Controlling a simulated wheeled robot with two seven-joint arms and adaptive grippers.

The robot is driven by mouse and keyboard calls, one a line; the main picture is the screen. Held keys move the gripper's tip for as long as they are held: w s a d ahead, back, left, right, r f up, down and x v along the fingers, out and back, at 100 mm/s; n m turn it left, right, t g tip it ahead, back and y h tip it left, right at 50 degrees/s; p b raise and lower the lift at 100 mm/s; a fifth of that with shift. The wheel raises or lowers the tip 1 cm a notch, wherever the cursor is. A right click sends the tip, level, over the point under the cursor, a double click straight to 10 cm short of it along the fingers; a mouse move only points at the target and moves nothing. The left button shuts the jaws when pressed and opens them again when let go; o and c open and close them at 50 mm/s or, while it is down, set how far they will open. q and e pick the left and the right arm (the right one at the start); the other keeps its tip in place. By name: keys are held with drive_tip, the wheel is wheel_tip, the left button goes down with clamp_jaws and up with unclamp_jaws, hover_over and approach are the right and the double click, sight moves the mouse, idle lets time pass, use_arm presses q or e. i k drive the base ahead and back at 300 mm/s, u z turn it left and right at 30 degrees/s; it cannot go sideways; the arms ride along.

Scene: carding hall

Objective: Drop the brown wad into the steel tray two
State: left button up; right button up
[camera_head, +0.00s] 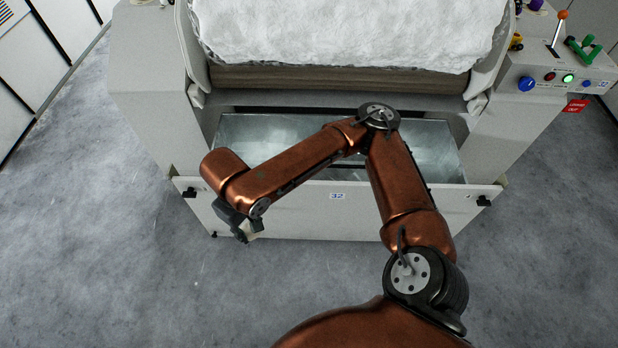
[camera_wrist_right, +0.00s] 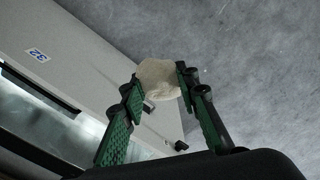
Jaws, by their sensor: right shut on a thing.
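My right gripper (camera_head: 243,231) is shut on a rounded wad (camera_wrist_right: 158,78), which looks pale beige rather than brown. The wad sits between the green-padded fingers in the wrist view; in the head view only a small pale part of it (camera_head: 255,227) shows. The steel tray (camera_head: 440,143) is an open metal drawer with a white front bearing a label that looks like "32". It also shows in the wrist view (camera_wrist_right: 30,112). In the head view the gripper appears in front of the drawer's front panel, left of the label. My arm hides part of the tray. My left gripper is out of view.
The white carding machine (camera_head: 150,60) stands behind the drawer, with white fibre (camera_head: 340,35) on top. A control panel (camera_head: 560,80) with buttons and an orange-knobbed lever is at the upper right. Grey floor (camera_head: 100,240) is clear at left and front.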

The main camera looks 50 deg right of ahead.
sight(337, 175)
drive_tip(key=z, duration=0.2)
drive_tip(key=i, duration=0.75)
drive_tip(key=z, duration=1.05)
drive_tip(key=i, duration=0.65)
drive_tip(key=z, duration=0.65)
